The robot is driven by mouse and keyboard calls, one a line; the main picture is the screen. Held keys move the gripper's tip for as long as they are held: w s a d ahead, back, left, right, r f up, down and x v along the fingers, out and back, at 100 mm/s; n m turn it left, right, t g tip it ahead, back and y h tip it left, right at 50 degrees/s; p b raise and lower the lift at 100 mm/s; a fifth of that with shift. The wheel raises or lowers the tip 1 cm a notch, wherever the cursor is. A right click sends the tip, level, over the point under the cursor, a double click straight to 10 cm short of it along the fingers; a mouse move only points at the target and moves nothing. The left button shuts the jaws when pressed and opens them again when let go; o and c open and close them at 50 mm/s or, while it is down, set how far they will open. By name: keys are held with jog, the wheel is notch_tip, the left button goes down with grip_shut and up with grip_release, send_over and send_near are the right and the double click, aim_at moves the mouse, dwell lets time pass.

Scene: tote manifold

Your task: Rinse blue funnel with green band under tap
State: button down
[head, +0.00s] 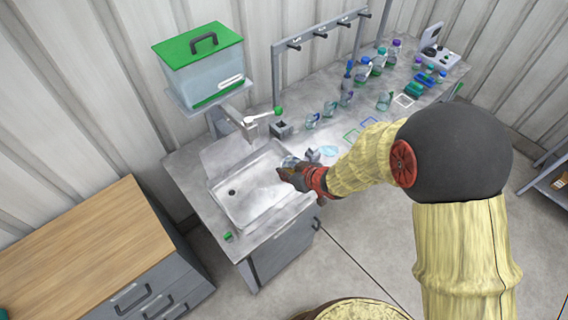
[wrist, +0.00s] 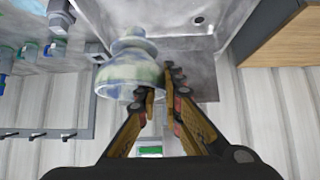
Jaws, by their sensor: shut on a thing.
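A translucent bluish funnel with a greenish band (wrist: 128,72) is in my gripper, its wide mouth towards the lower part of the wrist view. My gripper (wrist: 160,88) is shut on the funnel's side near its rim. In the head view my gripper (head: 291,172) is over the right part of the sink (head: 236,205), and the funnel there (head: 288,162) is small and partly hidden. The tap (head: 250,124) with a green-ended lever (head: 277,111) stands at the back of the sink, left of and behind my gripper. I cannot tell whether water runs.
A clear tank with a green lid (head: 203,70) stands on a shelf above the tap. Several bottles and jugs (head: 363,68) and a peg rack (head: 320,33) occupy the counter to the right. A small green item (head: 228,236) lies at the front corner. The basin looks clear.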

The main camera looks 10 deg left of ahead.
jog(key=w+a+f+b, duration=0.2)
jog(key=w+a+b, duration=0.2)
jog(key=a, duration=0.9)
jog(key=shift+w+a+f, duration=0.2)
jog(key=shift+w, duration=0.35)
jog(key=shift+w, duration=0.2)
dwell(0.6)
jog(key=shift+w+d+p, duration=0.25)
jog(key=shift+w+p, duration=0.15)
jog(key=shift+p, duration=0.25)
jog(key=shift+s+a, duration=0.1)
jog(key=shift+s, duration=0.05)
jog(key=shift+s+a+b, duration=0.15)
jog(key=shift+s+b, duration=0.15)
jog(key=shift+s, duration=0.15)
jog(key=shift+w, duration=0.15)
